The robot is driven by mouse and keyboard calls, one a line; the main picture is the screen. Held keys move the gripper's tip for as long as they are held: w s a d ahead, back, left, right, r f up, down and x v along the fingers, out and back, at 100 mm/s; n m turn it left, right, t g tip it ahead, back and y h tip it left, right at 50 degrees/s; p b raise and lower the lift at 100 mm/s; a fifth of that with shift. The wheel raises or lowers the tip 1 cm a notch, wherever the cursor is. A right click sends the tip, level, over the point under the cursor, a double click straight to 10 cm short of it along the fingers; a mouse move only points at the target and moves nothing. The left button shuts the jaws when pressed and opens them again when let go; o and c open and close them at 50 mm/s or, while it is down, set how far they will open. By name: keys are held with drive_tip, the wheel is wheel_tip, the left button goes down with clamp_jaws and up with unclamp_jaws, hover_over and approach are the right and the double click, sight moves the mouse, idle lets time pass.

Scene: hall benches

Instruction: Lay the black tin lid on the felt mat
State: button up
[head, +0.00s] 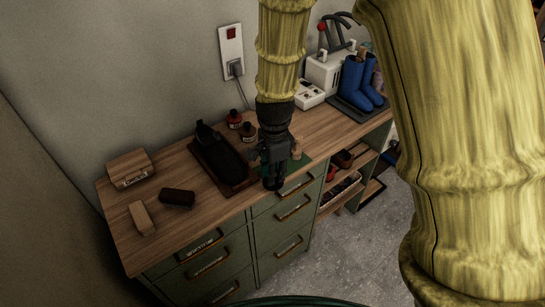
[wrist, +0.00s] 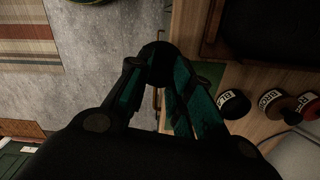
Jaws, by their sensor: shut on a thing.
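My gripper (head: 272,184) hangs over the front edge of the bench, just left of the green felt mat (head: 303,160). In the wrist view its fingers (wrist: 158,68) are closed on a dark round thing, which I take to be the black tin lid (wrist: 157,54). In the head view the lid cannot be told apart from the dark fingers. The mat lies flat on the bench, partly hidden behind my gripper.
Small labelled tins (head: 248,132) stand behind my gripper; they also show in the wrist view (wrist: 235,104). A black shoe on a brown tray (head: 237,190) is to the left. Brushes and a wooden box (head: 130,168) lie farther left. Blue boots (head: 354,82) stand at right.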

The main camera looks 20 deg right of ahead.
drive_tip(key=w, duration=0.3)
drive_tip(key=w+d+p, duration=0.1)
drive_tip(key=w, duration=0.1)
drive_tip(key=w+d+p, duration=0.1)
drive_tip(key=w, duration=0.2)
drive_tip(key=shift+w+d+f, duration=0.25)
drive_tip(key=shift+w+f, duration=0.05)
drive_tip(key=shift+f, duration=0.05)
drive_tip(key=shift+f+p, duration=1.05)
drive_tip(key=shift+f, duration=0.75)
drive_tip(key=o, duration=0.9)
drive_tip(key=shift+f, duration=0.15)
drive_tip(key=shift+d+r+b, duration=0.1)
drive_tip(key=shift+r+b, duration=1.75)
drive_tip(key=shift+r, duration=4.35)
